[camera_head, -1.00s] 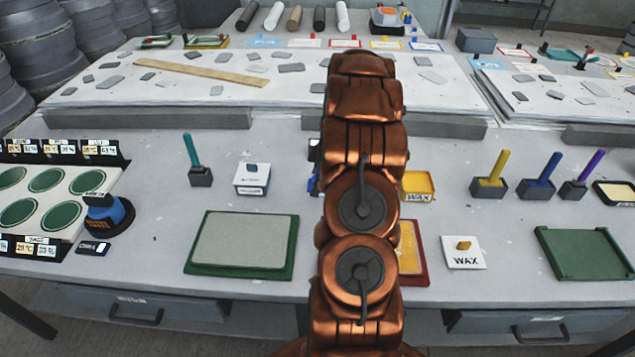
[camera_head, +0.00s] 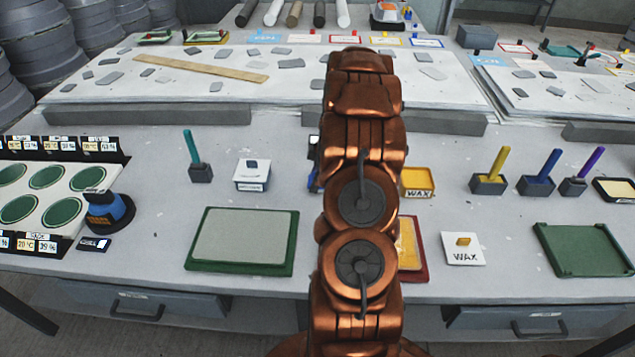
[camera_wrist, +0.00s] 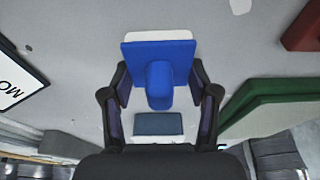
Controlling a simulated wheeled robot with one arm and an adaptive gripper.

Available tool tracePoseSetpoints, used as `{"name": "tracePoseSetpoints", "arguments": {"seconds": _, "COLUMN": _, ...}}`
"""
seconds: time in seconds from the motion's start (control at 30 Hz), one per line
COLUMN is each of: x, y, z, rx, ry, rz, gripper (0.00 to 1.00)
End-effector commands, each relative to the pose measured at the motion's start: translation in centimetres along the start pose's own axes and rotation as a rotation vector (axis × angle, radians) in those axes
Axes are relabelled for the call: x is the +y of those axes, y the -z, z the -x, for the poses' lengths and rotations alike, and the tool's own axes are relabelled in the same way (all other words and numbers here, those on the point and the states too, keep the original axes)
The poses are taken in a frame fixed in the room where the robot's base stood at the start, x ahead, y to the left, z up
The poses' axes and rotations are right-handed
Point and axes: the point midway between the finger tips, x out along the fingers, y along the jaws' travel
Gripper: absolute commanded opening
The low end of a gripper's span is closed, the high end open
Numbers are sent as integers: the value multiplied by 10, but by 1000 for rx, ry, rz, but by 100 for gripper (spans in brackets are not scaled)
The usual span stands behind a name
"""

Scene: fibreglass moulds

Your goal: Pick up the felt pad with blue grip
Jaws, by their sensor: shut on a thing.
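The felt pad with blue grip (camera_wrist: 160,55) shows in the wrist view, a blue plate and raised blue grip with a pale felt layer behind it. My gripper (camera_wrist: 160,88) has its two dark fingers on either side of the blue grip and is shut on it. In the wrist view the pad is in front of the grey tabletop; I cannot tell how far it is above it. In the head view my copper arm hides the gripper, with only a small dark and blue part (camera_head: 313,172) showing at its left edge.
A green-framed mould (camera_head: 242,240) lies left of my arm, a red-framed yellow one (camera_head: 412,248) partly behind it. A yellow wax tin (camera_head: 417,182), its lid (camera_head: 463,248) and several handled tools stand right. A green tray (camera_head: 582,250) lies far right.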

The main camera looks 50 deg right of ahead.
Motion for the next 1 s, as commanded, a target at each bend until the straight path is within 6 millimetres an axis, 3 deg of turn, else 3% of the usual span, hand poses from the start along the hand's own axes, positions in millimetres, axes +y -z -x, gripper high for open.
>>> {"name": "tracePoseSetpoints", "arguments": {"seconds": 0.37, "x": 1, "y": 2, "z": 4, "rx": 1, "ry": -2, "rz": 0, "gripper": 24}}
{"name": "tracePoseSetpoints", "arguments": {"seconds": 0.7, "x": 0, "y": 9, "z": 34, "rx": 0, "ry": -5, "rz": 2, "gripper": 24}}
{"name": "tracePoseSetpoints", "arguments": {"seconds": 1.0, "x": -27, "y": -8, "z": 41, "rx": 0, "ry": -2, "rz": -1, "gripper": 24}}
